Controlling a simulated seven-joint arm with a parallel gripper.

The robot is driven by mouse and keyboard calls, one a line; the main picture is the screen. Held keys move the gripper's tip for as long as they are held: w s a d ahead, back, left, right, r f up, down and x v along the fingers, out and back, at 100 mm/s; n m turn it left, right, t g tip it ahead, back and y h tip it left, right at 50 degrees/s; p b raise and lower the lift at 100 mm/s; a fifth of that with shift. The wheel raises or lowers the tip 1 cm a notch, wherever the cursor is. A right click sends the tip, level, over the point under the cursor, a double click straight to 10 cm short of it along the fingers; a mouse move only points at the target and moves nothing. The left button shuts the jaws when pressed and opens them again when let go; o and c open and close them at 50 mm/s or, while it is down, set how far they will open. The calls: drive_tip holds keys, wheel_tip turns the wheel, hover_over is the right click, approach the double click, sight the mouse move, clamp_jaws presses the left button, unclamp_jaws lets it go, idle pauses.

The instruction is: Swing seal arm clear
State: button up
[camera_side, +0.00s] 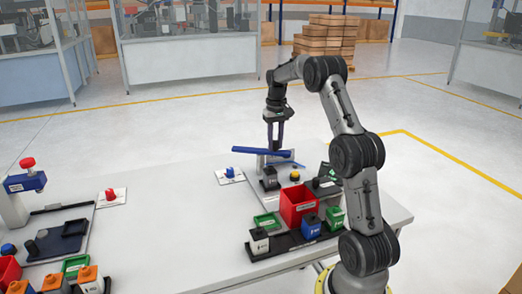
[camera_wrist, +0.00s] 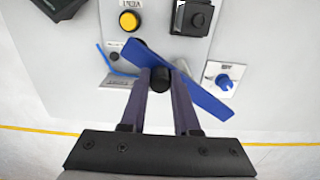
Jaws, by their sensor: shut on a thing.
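The blue seal arm (camera_side: 262,151) is a long flat bar above the fixture at the far edge of the table. In the wrist view the seal arm (camera_wrist: 205,95) runs slantwise from upper left to lower right. My gripper (camera_side: 275,146) reaches down to it from above. In the wrist view my gripper (camera_wrist: 160,80) has its two fingers close together around a dark round knob (camera_wrist: 160,79) beside the bar. The fingers are shut on this part, which seems to belong to the seal arm. The exact contact is partly hidden by the fingers.
A yellow button (camera_wrist: 129,21) and a black block (camera_wrist: 191,17) sit on the fixture plate. A blue rotary knob (camera_wrist: 224,82) is at its right. A red bin (camera_side: 298,205) and several small coloured containers stand nearer the front. The table's left-middle (camera_side: 165,225) is clear.

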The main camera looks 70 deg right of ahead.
drive_tip(key=shift+d, duration=0.1)
drive_tip(key=shift+w+d, duration=0.25)
drive_tip(key=shift+d, duration=0.45)
drive_tip(key=shift+w+d, duration=0.4)
drive_tip(key=shift+d, duration=0.05)
drive_tip(key=shift+w+d+r, duration=0.1)
drive_tip(key=shift+d, duration=0.05)
idle(0.6)
drive_tip(key=o, duration=0.7)
